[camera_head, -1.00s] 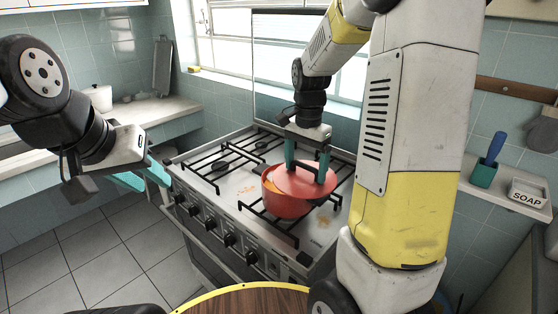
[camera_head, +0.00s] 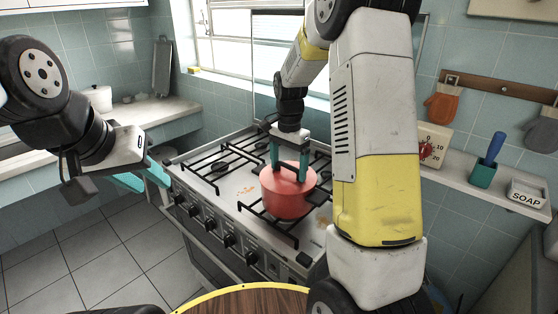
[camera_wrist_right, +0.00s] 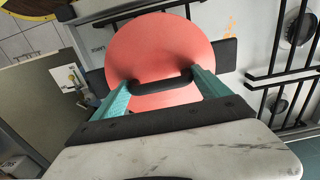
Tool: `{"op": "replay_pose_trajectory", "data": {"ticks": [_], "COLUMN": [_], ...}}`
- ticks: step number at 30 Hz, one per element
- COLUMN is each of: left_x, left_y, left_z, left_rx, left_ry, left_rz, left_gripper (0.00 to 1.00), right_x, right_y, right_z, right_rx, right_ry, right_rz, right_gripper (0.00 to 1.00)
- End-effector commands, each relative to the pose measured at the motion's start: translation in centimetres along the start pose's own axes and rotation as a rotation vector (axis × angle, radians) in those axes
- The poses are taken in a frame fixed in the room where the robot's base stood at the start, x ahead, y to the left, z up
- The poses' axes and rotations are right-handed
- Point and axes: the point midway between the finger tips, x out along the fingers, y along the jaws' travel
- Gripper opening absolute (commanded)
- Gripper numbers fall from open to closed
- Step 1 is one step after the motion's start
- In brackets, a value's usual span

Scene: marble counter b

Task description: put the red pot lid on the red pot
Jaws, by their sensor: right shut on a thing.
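The red pot (camera_head: 287,203) stands on the front part of the stove's grates. The red pot lid (camera_head: 289,179) sits level over the pot's mouth in the head view; whether it is fully seated I cannot tell. The lid (camera_wrist_right: 165,55) also shows from above in the right wrist view, with its black handle (camera_wrist_right: 160,86) between the fingers. My right gripper (camera_head: 289,163) has its teal fingers shut on that handle. My left gripper (camera_head: 143,180) is off to the left, over the floor in front of the stove, with its teal fingers apart and empty.
The white stove (camera_head: 215,180) has black grates and front knobs. A round wooden table (camera_head: 245,300) is at the bottom. A shelf at right holds a soap box (camera_head: 527,193) and a teal holder with a blue-handled brush (camera_head: 487,168). A white pot (camera_head: 98,98) stands on the left counter.

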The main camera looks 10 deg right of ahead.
Motion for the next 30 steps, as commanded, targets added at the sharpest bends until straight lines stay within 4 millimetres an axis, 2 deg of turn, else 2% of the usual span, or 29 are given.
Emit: {"op": "replay_pose_trajectory", "data": {"ticks": [4,5,6,13,17,20,30], "left_x": [0.0,0.0,0.0,0.0,0.0,0.0,0.0], "left_y": [0.0,0.0,0.0,0.0,0.0,0.0,0.0], "left_z": [0.0,0.0,0.0,0.0,0.0,0.0,0.0], "left_rx": [0.000,0.000,0.000,0.000,0.000,0.000,0.000], "left_ry": [0.000,0.000,0.000,0.000,0.000,0.000,0.000], "left_rz": [0.000,0.000,0.000,0.000,0.000,0.000,0.000], "left_gripper": [0.36,0.36,0.36,0.36,0.36,0.36,0.36], "right_x": [0.4,0.3,0.3,0.3,-0.5,-2.0,-9.2], "right_y": [0.0,0.0,0.0,0.0,0.0,-0.1,-0.1], "right_z": [0.0,0.0,0.0,0.0,0.0,-0.1,0.0], "right_rx": [0.000,0.000,0.000,0.000,0.000,0.000,0.000], "right_ry": [-0.001,-0.001,0.000,0.000,0.001,0.002,0.002], "right_rz": [0.001,0.001,0.001,0.001,-0.001,-0.003,-0.003], "right_gripper": [0.40,0.92,1.00,1.00,1.00,1.00,1.00]}}
